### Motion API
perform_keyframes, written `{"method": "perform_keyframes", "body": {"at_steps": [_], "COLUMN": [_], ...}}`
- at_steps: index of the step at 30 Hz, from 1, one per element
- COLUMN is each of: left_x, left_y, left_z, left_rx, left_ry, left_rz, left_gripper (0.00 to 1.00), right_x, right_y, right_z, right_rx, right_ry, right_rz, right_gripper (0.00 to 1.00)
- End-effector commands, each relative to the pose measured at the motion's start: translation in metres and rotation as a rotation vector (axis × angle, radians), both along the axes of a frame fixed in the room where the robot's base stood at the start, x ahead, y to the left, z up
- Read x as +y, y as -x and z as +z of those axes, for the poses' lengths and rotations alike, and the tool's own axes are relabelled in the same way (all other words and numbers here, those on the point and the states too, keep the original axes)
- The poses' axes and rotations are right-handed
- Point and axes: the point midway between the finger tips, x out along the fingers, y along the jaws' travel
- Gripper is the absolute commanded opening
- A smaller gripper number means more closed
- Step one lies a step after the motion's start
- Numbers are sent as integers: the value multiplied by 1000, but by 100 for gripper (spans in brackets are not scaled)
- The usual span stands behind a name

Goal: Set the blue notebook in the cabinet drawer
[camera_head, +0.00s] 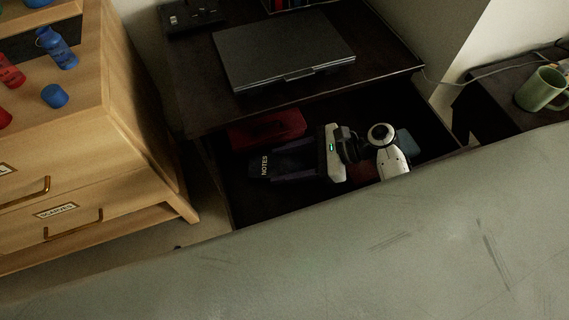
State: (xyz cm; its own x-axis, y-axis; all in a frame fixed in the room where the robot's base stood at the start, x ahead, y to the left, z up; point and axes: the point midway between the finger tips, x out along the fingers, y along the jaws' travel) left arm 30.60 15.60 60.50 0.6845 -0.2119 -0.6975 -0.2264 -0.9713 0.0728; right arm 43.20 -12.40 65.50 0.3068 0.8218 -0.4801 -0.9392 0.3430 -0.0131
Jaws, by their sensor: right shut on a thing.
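The dark navy notebook (263,167) bears the word NOTES and lies inside the outline of the open cabinet drawer (236,205). My right gripper (286,164) reaches over the drawer from the right, with its fingers pointing left, shut on the notebook. The fingers and palm hide much of the notebook. I cannot tell whether the notebook touches the drawer floor. My left gripper is not in view.
A red case (268,129) lies at the drawer's back left, and a bluish item (407,142) at its right. A closed laptop (283,48) rests on the dark cabinet top. A wooden dresser (125,130) stands left, and a grey-green surface (400,250) fills the front.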

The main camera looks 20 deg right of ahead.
Motion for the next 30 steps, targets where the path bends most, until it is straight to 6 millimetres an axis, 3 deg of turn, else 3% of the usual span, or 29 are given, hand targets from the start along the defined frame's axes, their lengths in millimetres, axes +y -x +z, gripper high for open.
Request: {"method": "perform_keyframes", "body": {"at_steps": [11,12,15,26,30], "left_x": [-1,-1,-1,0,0], "left_y": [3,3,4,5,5], "left_z": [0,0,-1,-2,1], "left_rx": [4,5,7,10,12], "left_ry": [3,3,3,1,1], "left_rz": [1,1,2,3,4], "left_gripper": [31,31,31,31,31], "right_x": [0,0,0,-1,-18], "right_y": [-1,-1,0,-1,5], "right_z": [-6,-6,-6,-1,8], "right_rx": [-2,-1,-1,-3,-2], "right_ry": [0,0,0,0,3], "right_rz": [0,0,0,-1,-3], "right_gripper": [27,55,71,71,71]}}
